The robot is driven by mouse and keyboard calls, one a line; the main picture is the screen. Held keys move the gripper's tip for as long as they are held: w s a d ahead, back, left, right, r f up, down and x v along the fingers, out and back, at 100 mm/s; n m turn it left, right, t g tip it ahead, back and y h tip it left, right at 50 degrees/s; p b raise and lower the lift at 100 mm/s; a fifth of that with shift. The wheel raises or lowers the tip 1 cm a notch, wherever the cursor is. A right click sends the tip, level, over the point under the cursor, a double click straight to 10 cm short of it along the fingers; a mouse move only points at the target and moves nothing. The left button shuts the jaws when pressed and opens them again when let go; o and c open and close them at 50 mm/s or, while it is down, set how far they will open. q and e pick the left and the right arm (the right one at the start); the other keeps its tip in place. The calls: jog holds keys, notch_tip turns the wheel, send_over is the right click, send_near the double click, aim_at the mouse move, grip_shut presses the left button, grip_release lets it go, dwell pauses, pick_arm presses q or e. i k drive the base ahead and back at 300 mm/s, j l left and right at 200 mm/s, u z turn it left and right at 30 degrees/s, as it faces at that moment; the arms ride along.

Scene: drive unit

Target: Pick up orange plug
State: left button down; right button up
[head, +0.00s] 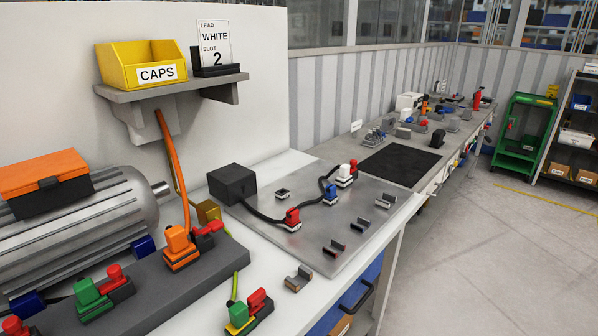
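The orange plug (178,241) is upright on a dark grey rail (160,290) in front of the motor's shaft end. A thick orange cable (172,160) runs from it up to the underside of the wall shelf. A red lever (209,227) sits right beside it. A green plug (91,294) with a red lever stands on the same rail, nearer to me and to the left. Neither of my grippers shows in the head view.
A ribbed grey motor (90,221) with an orange-topped box (44,178) is left. The shelf (180,86) holds a yellow CAPS bin (141,65) and a slot card. A metal plate (346,213) with red, blue and white plugs lies right. The floor right is clear.

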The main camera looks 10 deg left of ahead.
aim_at(178, 245)
jog(key=i+l+u, duration=0.2)
jog(key=u, duration=0.3)
jog(key=i+l+u, duration=0.15)
jog(key=l+u, duration=0.15)
jog(key=u, duration=0.15)
jog(key=i+l+u, duration=0.1)
jog(key=l+u, duration=0.2)
jog(key=u, duration=0.2)
